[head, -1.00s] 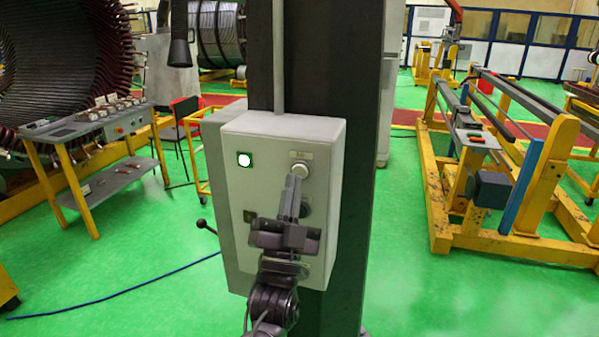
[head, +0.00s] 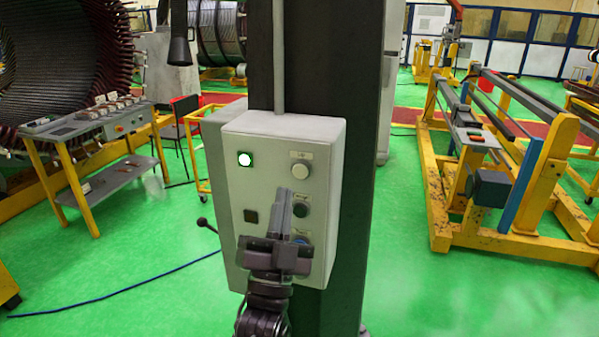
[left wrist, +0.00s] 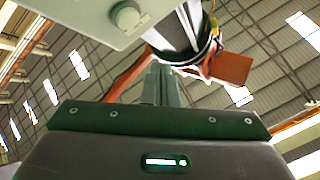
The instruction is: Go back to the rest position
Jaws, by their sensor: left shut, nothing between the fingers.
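My left gripper (head: 283,208) is shut and empty. A dark button (head: 301,209) shows just right of the fingertips, and a blue one is partly hidden behind the gripper. My right gripper is not in view.
The box is fixed to a dark column (head: 350,230). A lever with a black knob (head: 203,222) sticks out at its left. A yellow-legged table (head: 75,130) stands left, and a yellow frame (head: 500,170) stands right.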

